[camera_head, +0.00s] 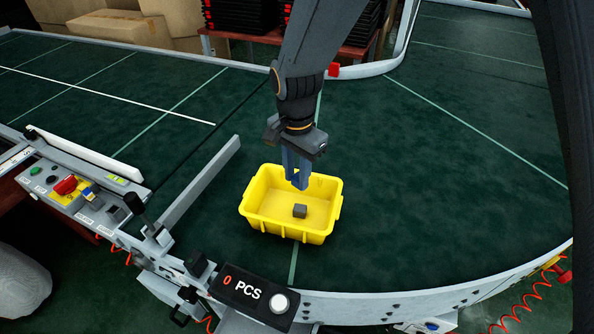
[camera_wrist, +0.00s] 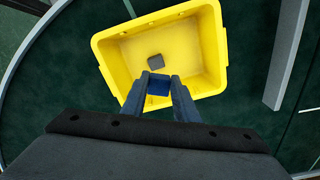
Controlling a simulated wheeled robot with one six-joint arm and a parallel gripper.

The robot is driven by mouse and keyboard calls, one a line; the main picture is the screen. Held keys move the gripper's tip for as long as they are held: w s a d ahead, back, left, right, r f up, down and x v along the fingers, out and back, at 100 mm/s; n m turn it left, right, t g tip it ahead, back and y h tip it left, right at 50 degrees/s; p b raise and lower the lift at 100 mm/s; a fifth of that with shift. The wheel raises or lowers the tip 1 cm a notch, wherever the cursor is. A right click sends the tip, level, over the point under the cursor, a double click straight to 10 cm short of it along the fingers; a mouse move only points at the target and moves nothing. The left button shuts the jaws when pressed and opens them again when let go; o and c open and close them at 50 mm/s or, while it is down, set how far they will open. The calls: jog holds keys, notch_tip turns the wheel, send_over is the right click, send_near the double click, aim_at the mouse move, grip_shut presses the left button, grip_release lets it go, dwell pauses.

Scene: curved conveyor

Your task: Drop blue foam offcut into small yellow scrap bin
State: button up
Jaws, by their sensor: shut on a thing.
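The small yellow scrap bin (camera_head: 258,217) stands on the dark green belt and also shows in the wrist view (camera_wrist: 212,50). A small dark grey block (camera_head: 300,211) lies on its floor, seen too in the wrist view (camera_wrist: 156,62). My gripper (camera_head: 298,178) points down over the bin's opening. In the wrist view its blue-grey fingers (camera_wrist: 159,82) are shut on the blue foam offcut (camera_wrist: 158,88), a small blue block between the tips. In the head view the offcut is hard to tell from the fingers.
A grey metal guide bar (camera_head: 200,184) stands left of the bin. The counter box reading "0 PCS" (camera_head: 240,286) and the belt's grey rim are in front. A control panel (camera_head: 82,195) is at the left. Cardboard boxes (camera_head: 115,28) stand behind. The belt right of the bin is clear.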

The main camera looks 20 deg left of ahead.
aim_at(296, 180)
jog(key=shift+f+b, duration=1.2)
jog(key=shift+f, duration=0.45)
jog(key=shift+s, duration=0.1)
jog(key=o, duration=1.1)
jog(key=shift+r, duration=0.1)
notch_tip(296, 180, up, 8)
jog(key=shift+f+b, duration=0.15)
jog(key=shift+b, duration=0.55)
